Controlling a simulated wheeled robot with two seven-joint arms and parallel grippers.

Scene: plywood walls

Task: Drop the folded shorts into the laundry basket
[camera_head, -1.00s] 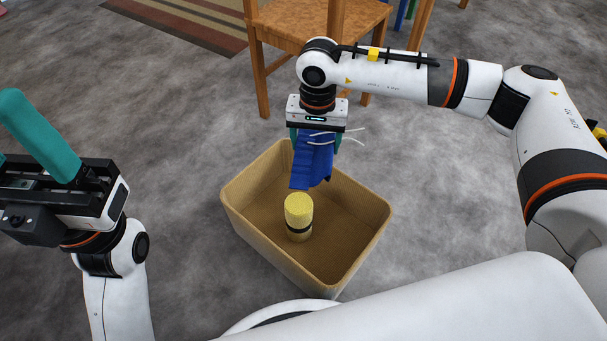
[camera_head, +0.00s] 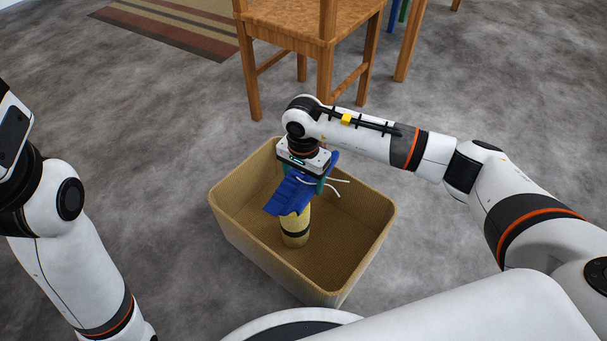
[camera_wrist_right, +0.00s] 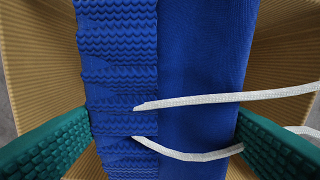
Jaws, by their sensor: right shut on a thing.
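The folded blue shorts (camera_head: 291,194) with white drawstrings are held by my right gripper (camera_head: 304,176) over the laundry basket. In the right wrist view the shorts (camera_wrist_right: 200,90) fill the middle, between the two teal fingers (camera_wrist_right: 165,140). The tan ribbed laundry basket (camera_head: 360,240) stands open on the floor; its walls also show in the right wrist view (camera_wrist_right: 38,60). The shorts hang at about the basket's opening and partly hide a yellow cylinder inside. My left arm is at the left edge of the head view, its fingers out of view.
A yellow cylinder with a dark band (camera_head: 295,228) stands inside the basket. A wooden chair (camera_head: 290,25) stands behind the basket, and a striped rug (camera_head: 175,30) lies at the back left. Grey floor around the basket is clear.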

